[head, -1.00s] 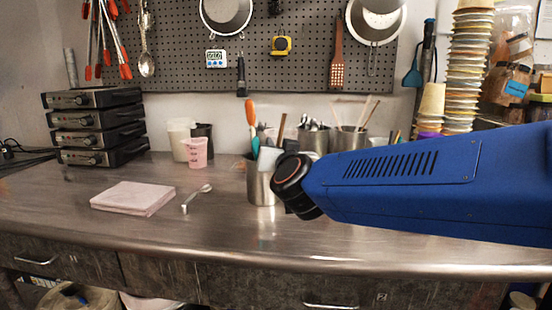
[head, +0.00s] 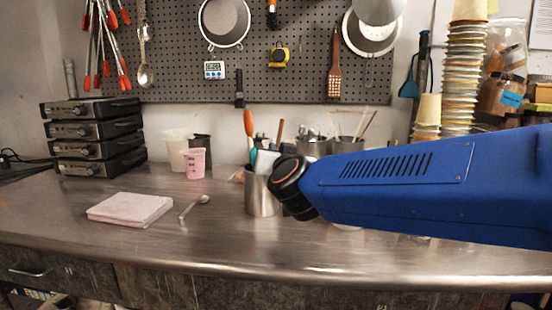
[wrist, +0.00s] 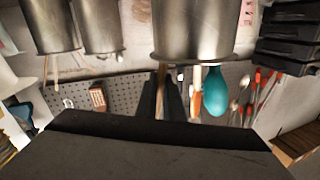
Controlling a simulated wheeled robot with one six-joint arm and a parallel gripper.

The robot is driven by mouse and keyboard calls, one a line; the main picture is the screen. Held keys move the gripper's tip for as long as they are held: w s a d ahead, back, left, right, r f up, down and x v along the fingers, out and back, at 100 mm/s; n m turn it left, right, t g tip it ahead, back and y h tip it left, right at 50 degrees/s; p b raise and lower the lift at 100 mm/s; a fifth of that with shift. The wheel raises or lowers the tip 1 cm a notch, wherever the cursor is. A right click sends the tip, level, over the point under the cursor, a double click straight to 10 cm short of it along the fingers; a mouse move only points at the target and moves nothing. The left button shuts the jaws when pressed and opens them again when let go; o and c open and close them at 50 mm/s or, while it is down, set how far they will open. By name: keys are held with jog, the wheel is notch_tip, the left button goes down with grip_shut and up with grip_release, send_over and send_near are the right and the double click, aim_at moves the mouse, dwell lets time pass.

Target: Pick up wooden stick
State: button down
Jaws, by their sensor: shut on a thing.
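The wooden stick (wrist: 161,74) stands in a metal bucket (wrist: 195,30), which appears upside down at the top of the wrist view. My gripper (wrist: 161,88) is shut on the stick, its dark fingers on either side of it, just off the bucket's rim. In the head view the stick (head: 280,130) rises above the front metal bucket (head: 261,195). The end of my blue arm covers the bucket's right side there and hides my fingers. A teal-ended tool (wrist: 215,92) and an orange-handled tool (wrist: 196,95) share the bucket.
More metal buckets with sticks and utensils (head: 313,150) stand behind. A pink measuring cup (head: 195,163), a spoon (head: 194,207) and a pale pink stack (head: 130,209) lie to the left. Stacked cups (head: 466,70) rise at right. The front of the counter is clear.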

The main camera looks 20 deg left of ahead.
notch_tip(320, 180, up, 17)
jog(key=shift+f, duration=0.2)
dwell(0.5)
